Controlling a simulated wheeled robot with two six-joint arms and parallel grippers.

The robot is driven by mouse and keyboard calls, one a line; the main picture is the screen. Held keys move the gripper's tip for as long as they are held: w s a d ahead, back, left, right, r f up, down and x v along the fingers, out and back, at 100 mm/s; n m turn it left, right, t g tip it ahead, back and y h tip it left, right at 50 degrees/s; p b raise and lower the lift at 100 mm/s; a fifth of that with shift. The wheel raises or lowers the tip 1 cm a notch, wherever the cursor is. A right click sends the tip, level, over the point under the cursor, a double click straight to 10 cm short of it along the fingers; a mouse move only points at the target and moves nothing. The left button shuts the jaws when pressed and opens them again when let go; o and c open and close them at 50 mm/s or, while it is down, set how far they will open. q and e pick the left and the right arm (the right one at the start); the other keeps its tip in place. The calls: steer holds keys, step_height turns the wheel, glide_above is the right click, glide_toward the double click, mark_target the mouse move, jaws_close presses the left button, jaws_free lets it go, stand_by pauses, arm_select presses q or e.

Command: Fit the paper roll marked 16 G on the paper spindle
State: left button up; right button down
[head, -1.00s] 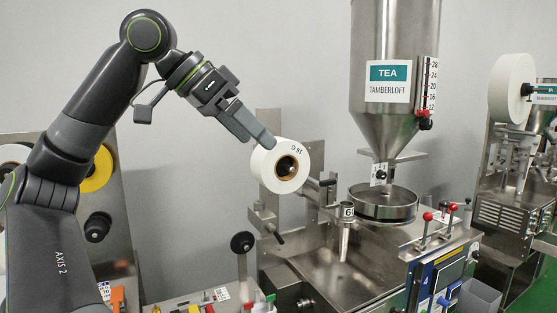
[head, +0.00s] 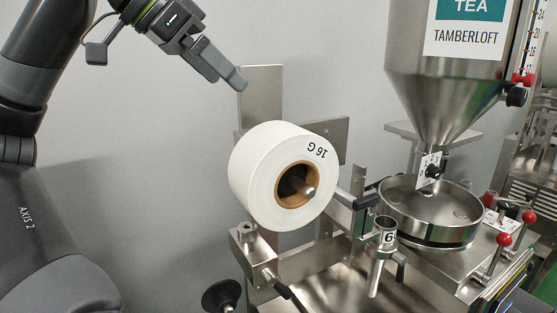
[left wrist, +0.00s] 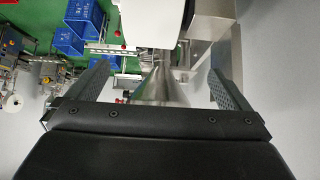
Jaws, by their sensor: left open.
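The white paper roll marked 16 G (head: 256,165) sits around the paper spindle (head: 308,191). The spindle's metal end shows inside the roll's brown core (head: 285,196). How far along the spindle the roll sits is hard to tell. My left gripper (head: 228,80) is open and empty, above and left of the roll, apart from it. In the left wrist view its two fingers (left wrist: 158,70) stand wide apart with nothing gripped. A white shape at the top of that view (left wrist: 150,22) looks like the roll, beyond the fingertips. My right gripper is not in view.
A metal plate (head: 261,92) stands upright behind the roll. A steel hopper (head: 445,85) and round pan (head: 430,208) are to the right.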

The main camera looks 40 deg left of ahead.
mark_target(282, 128)
arm_select(q)
steer(key=x, duration=1)
steer(key=shift+w+d+f, duration=0.2)
steer(key=shift+d, duration=0.3)
steer(key=shift+w+d+f, duration=0.1)
steer(key=shift+w+f, duration=0.1)
steer(key=shift+f, duration=0.05)
steer(key=shift+d, duration=0.15)
steer(key=shift+w+d+f+p, duration=0.1)
steer(key=shift+d+p, duration=0.1)
steer(key=shift+p, duration=0.2)
steer(key=p+x, duration=0.2)
steer(key=x, duration=0.2)
steer(key=shift+w, duration=0.2)
steer(key=shift+w+f, duration=0.2)
steer(key=shift+s+d, duration=0.1)
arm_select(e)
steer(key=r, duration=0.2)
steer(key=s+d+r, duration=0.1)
